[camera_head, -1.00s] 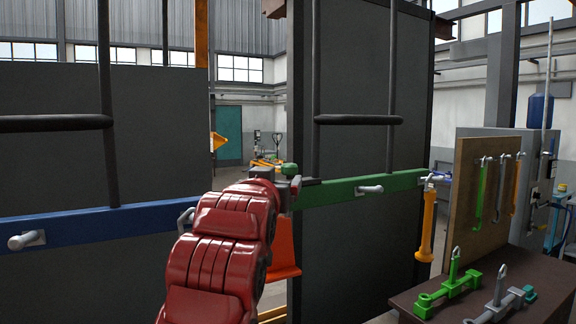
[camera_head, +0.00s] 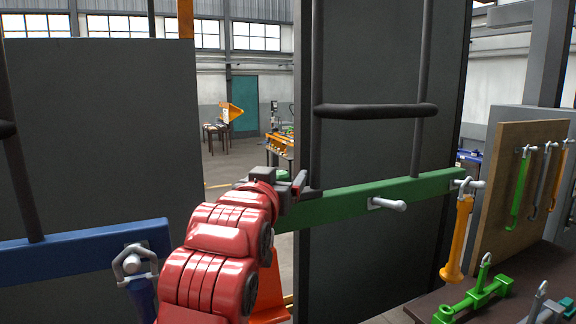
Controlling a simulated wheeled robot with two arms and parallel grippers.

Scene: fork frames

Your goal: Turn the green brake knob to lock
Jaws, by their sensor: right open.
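My right gripper (camera_head: 285,186), dark grey at the end of my red arm, is open in front of the left end of the green bar (camera_head: 335,200). A small green piece (camera_head: 241,183) shows just left of it, partly hidden; I cannot tell whether it is the brake knob. Another green knob-like end (camera_head: 568,305) shows on a grey fitting (camera_head: 545,310) at the bottom right, cut by the picture edge. No lock marking can be read. My left gripper is not in view.
Dark panels (camera_head: 385,150) with black rails stand ahead, with a gap between them. A blue bar (camera_head: 75,250) lies at left. An orange handle (camera_head: 458,238) hangs at the green bar's right end. A green fitting (camera_head: 474,298) lies on the dark bench at right.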

